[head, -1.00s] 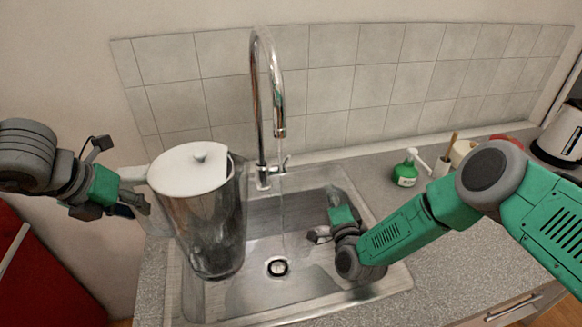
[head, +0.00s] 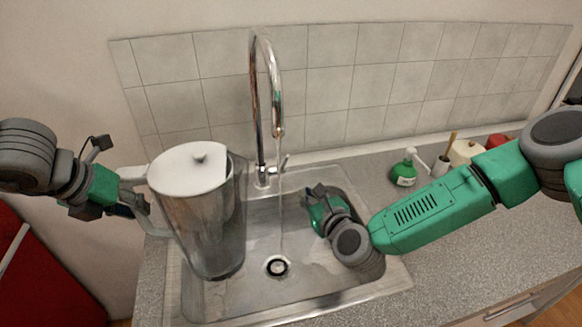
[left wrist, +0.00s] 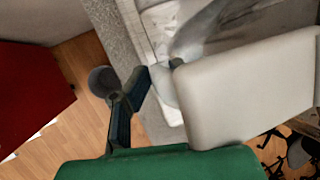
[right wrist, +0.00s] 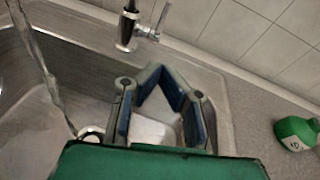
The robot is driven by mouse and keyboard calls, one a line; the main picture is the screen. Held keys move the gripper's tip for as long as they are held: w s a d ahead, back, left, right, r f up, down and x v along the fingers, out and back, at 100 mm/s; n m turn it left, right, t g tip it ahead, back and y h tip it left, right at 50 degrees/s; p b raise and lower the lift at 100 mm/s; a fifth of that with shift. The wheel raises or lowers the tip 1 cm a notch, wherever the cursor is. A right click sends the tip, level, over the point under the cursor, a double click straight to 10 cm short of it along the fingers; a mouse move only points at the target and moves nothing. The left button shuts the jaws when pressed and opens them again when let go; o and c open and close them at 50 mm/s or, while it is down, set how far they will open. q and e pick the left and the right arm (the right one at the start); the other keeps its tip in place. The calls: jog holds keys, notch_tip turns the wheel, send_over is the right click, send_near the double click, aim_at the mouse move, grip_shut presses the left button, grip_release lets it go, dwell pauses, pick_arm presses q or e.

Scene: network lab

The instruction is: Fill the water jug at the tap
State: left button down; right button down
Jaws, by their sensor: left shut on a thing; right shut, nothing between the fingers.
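The water jug (head: 212,225) is clear with a white lid (head: 190,168) on top. It stands upright over the left part of the sink, left of the water stream. My left gripper (head: 138,203) is shut on the jug's white handle; the pale jug also shows in the left wrist view (left wrist: 245,85). The tap (head: 262,110) is a chrome gooseneck with a small lever (head: 284,163) at its base. Water (head: 281,210) runs from its spout past the jug into the sink. My right gripper (right wrist: 160,72) is shut and empty, right of the stream and below the lever.
The steel sink (head: 300,305) has a drain (head: 277,267) under the stream. A green bottle (head: 403,172), a white cup with a brush (head: 442,165) and other items stand on the counter at right. The tiled wall (head: 375,80) closes off the back.

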send_near(283, 164)
notch_tip(283, 164, down, 2)
jog(key=w, duration=0.2)
jog(key=shift+w+a+r, duration=0.2)
jog(key=shift+w+r, duration=0.1)
jog(key=shift+w, duration=0.3)
jog(key=shift+w+a+r, duration=0.2)
jog(key=shift+w+r, duration=0.1)
jog(key=shift+w, duration=0.25)
jog(key=shift+w+a+r, duration=0.15)
jog(key=shift+w+r, duration=0.1)
jog(key=shift+w, duration=0.35)
jog(key=shift+w+a+r+g+h, duration=0.2)
jog(key=shift+w+r+g, duration=0.5)
jog(key=shift+g, duration=0.3)
jog(key=shift+w+a+r+g+h, duration=0.1)
jog(key=shift+w+r+g+h, duration=0.1)
jog(key=shift+w+r+g, duration=0.5)
jog(key=shift+w+a+r+g, duration=0.15)
jog(key=shift+w+g, duration=0.25)
jog(key=shift+w, duration=0.55)
jog(key=shift+r+m, duration=0.15)
jog(key=shift+m, duration=0.15)
